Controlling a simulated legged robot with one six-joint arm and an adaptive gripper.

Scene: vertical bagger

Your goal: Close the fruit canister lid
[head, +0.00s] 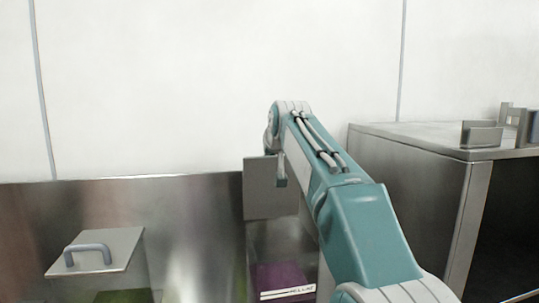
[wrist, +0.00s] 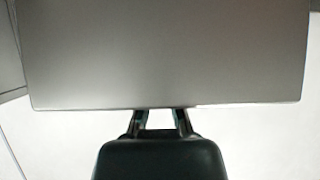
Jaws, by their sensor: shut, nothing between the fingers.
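A plain grey metal lid (head: 262,188) stands raised and roughly upright in the head view, above an open canister with purple contents (head: 280,280). In the wrist view a flat grey plate (wrist: 165,55), which looks like this lid, fills the upper part. My gripper (wrist: 160,120) is shut and empty, with its fingers at the plate's lower edge in that view. The fingertips are hidden by the plate, and I cannot tell whether they touch it.
To the left, a square lid (head: 118,240) with a grey handle (head: 88,249) lies over green contents (head: 124,297). A metal cabinet (head: 410,170) stands close on the right. A white wall (head: 180,90) is behind, with free room above the canisters.

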